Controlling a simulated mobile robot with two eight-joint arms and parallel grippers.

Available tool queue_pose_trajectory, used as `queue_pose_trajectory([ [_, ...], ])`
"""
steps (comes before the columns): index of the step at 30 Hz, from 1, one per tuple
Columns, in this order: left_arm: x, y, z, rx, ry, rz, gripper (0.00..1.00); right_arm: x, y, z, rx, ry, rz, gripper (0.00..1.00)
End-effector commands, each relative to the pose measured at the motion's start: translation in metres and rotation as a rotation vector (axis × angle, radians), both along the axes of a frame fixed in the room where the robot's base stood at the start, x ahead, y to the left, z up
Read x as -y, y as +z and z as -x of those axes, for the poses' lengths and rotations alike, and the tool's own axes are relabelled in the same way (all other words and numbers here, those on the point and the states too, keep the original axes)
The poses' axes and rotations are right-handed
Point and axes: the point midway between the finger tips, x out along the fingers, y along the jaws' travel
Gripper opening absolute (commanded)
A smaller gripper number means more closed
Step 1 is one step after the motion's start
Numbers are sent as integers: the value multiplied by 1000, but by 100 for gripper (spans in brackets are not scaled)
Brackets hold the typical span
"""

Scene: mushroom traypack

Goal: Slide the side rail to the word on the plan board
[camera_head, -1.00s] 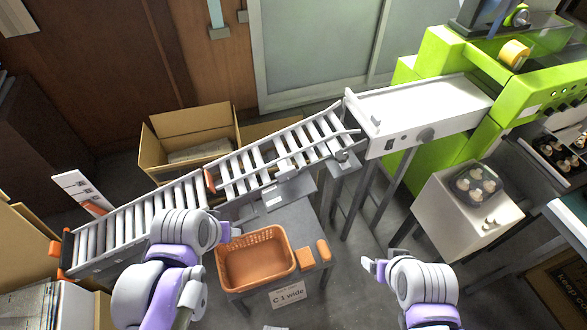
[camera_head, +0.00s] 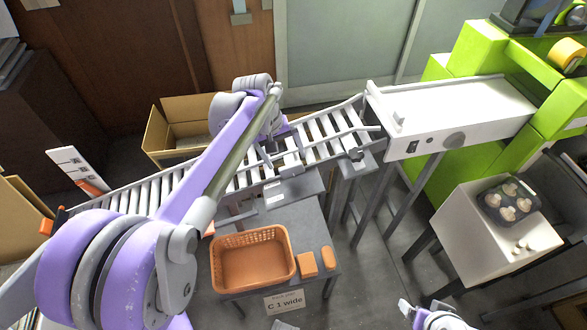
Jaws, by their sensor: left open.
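The roller conveyor (camera_head: 117,200) runs from the lower left up to the white machine bed at the right. The side rail (camera_head: 350,128) shows as a grey bar along the conveyor's right part; the rest of it is hidden by my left arm. The plan board (camera_head: 284,302) is a small white card below the basket and reads "C 1 wide". My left gripper (camera_head: 272,148) is over the conveyor's middle, open, with its fingers pointing down by the rail; contact cannot be told. My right gripper (camera_head: 408,306) is at the bottom edge, mostly cut off.
An orange basket (camera_head: 215,268) stands empty on the grey table (camera_head: 308,218), with two orange blocks (camera_head: 308,264) beside it. A cardboard box (camera_head: 156,137) is behind the conveyor. A white stand with a mushroom tray (camera_head: 488,204) is at the right.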

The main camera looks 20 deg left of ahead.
Motion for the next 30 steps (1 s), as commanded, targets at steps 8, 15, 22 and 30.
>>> queue_pose_trajectory([
  [8, 10, -48, -8, 1, -2, -1, 100, 0, -6, 1, -2, 0, 0, 84],
  [15, 13, -62, -10, 1, 0, -1, 100, 0, -8, 1, -2, 0, 0, 84],
  [22, 13, -62, -10, 1, 0, -1, 100, 0, -7, 1, -2, 0, 0, 84],
  [30, 13, -62, -10, 1, -1, -1, 53, 0, -7, 1, -2, 0, 0, 84],
])
